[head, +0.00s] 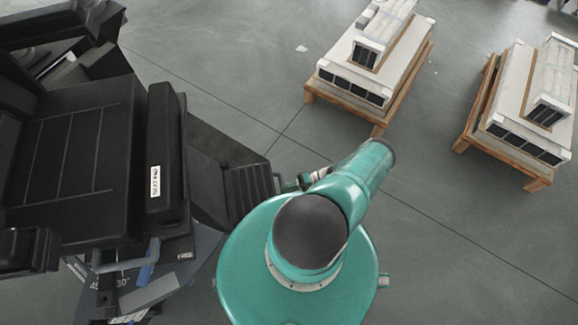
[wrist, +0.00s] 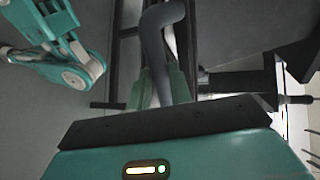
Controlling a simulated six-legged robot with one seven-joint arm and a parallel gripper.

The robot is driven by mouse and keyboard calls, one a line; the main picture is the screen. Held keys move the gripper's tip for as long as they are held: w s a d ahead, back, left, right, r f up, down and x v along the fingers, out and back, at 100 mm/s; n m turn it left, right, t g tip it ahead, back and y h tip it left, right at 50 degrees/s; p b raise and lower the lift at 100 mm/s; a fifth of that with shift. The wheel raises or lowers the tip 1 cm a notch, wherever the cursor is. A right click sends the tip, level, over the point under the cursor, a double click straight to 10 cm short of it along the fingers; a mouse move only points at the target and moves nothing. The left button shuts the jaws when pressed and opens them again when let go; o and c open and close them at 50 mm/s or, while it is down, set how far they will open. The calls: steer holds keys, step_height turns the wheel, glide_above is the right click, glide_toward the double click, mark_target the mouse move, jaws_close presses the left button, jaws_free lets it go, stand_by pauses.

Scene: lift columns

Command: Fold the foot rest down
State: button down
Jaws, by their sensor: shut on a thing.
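In the head view a black padded seat (head: 80,160) fills the left side. A dark ribbed panel (head: 250,188), which looks like the foot rest, juts from the seat's front edge towards my arm. My arm covers its right end and the view of my gripper there. In the wrist view my gripper (wrist: 160,90) has its two teal fingers closed around a grey bent bar (wrist: 153,45). The bar curves over at the top of the picture. I cannot tell how the bar joins the foot rest.
Dark frame rails (wrist: 200,25) run behind the bar, and a black bracket (wrist: 240,82) stands close to its right. Two wooden pallets (head: 378,130) (head: 460,145) with boxed units stand at the back right. Grey floor between them and my arm is clear.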

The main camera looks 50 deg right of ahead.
steer(key=shift+s+a+f, duration=0.15)
steer(key=shift+s+f, duration=0.05)
steer(key=shift+f, duration=0.4)
steer(key=c, duration=1.3)
jaws_free()
steer(key=shift+w, duration=0.1)
steer(key=shift+r, duration=0.1)
steer(key=v, duration=1.4)
steer(key=shift+r, duration=0.2)
steer(key=shift+w, duration=0.15)
